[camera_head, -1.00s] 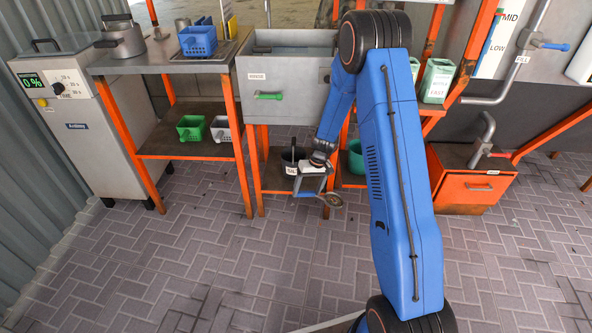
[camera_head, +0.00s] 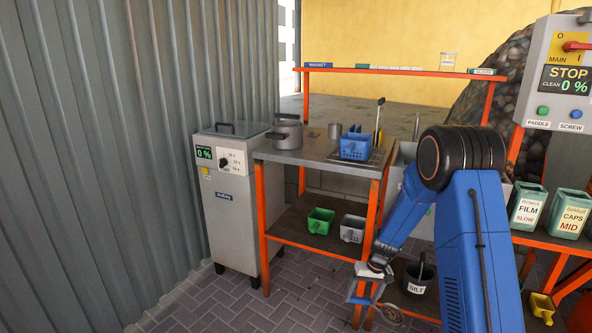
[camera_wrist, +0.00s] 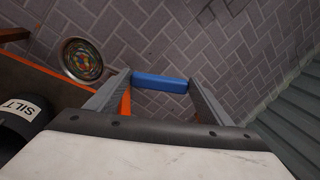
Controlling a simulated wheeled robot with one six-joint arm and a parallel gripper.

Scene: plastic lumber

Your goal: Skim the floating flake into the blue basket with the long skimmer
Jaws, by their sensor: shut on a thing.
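My gripper (camera_head: 366,290) is low in front of the work table, shut on the blue handle (camera_wrist: 160,83) of the skimmer. The handle lies across between the two fingers in the wrist view. The skimmer's round mesh head (camera_wrist: 82,60) shows at the upper left there, with many small coloured bits in or behind it. The head also shows in the head view (camera_head: 391,313), right of my gripper. The blue basket (camera_head: 355,148) sits on the steel table top, well above my gripper. The tank is mostly hidden behind my arm, and I see no floating flake.
A black SILT bucket (camera_head: 420,279) stands close right of my gripper. A green basket (camera_head: 321,220) and a white basket (camera_head: 352,229) sit on the lower shelf. A metal pot (camera_head: 287,131) is on the table top. The paved floor (camera_head: 225,305) at front left is clear.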

